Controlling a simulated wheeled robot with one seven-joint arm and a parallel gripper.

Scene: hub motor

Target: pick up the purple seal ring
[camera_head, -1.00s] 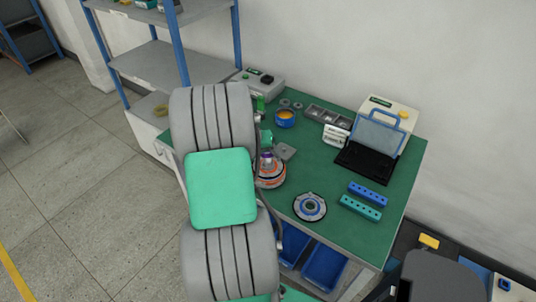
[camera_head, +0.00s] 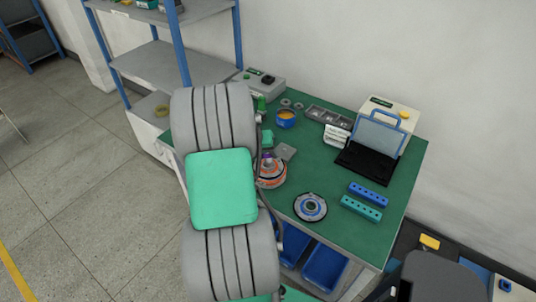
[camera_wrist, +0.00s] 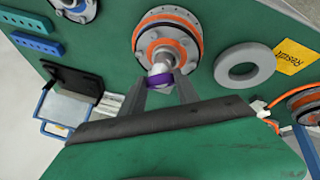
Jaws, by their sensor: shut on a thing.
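The purple seal ring (camera_wrist: 161,81) is between the fingertips of my gripper (camera_wrist: 167,84) in the wrist view, and the gripper is shut on it. It lies at the end of the light metal shaft of the orange-rimmed hub motor (camera_wrist: 167,27); I cannot tell whether it is still around the shaft. In the head view the hub motor (camera_head: 271,175) stands on the green table, partly behind my arm. A bit of purple ring (camera_head: 266,156) shows above it. My gripper is mostly hidden there by my arm.
A grey ring (camera_wrist: 243,66) lies beside the motor, near a yellow label (camera_wrist: 296,57). A black and white disc (camera_head: 310,207), blue block (camera_head: 368,194), teal block (camera_head: 361,208) and black-based case (camera_head: 367,165) are on the right of the table (camera_head: 330,180).

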